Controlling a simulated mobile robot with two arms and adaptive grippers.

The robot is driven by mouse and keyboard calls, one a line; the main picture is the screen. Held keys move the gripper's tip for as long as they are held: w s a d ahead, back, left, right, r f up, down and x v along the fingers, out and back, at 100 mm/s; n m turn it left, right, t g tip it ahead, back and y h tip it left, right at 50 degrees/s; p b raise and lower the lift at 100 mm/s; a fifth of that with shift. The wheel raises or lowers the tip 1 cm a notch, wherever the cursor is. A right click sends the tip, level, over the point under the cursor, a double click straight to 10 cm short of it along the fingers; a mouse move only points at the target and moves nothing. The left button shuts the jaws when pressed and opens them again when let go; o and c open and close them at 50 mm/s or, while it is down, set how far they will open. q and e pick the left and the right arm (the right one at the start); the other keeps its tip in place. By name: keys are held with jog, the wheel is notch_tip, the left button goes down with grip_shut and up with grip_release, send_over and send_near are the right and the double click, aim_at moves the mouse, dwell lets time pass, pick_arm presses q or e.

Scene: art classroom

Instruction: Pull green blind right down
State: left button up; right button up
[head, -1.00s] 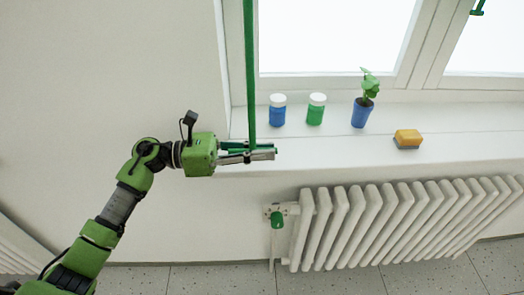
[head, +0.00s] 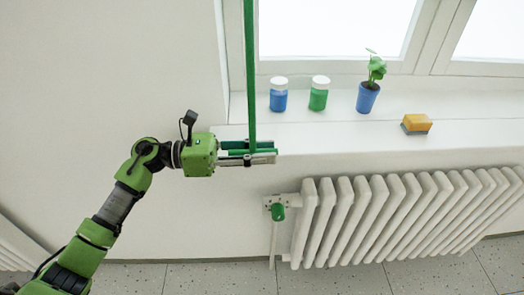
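A green strap (head: 249,75) comes down from the top edge in the head view, in front of the window frame and sill. It runs straight and taut to a short green crossbar handle (head: 266,151) at its lower end. My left gripper (head: 262,154) reaches in from the left with its fingers on either side of this handle and appears shut on it, in front of the sill's edge. Part of the handle is hidden by the fingers. The green blind's cloth is out of view above. My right gripper is not in view.
On the white windowsill (head: 330,138) stand a blue jar (head: 278,99), a green jar (head: 318,98), a plant in a blue pot (head: 367,98) and a yellow sponge (head: 416,122). A white radiator (head: 400,215) with a green valve knob (head: 278,212) is below. The wall at left is bare.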

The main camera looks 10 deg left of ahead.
pick_arm(q)
jog(key=v, duration=1.2)
jog(key=shift+r, duration=0.1)
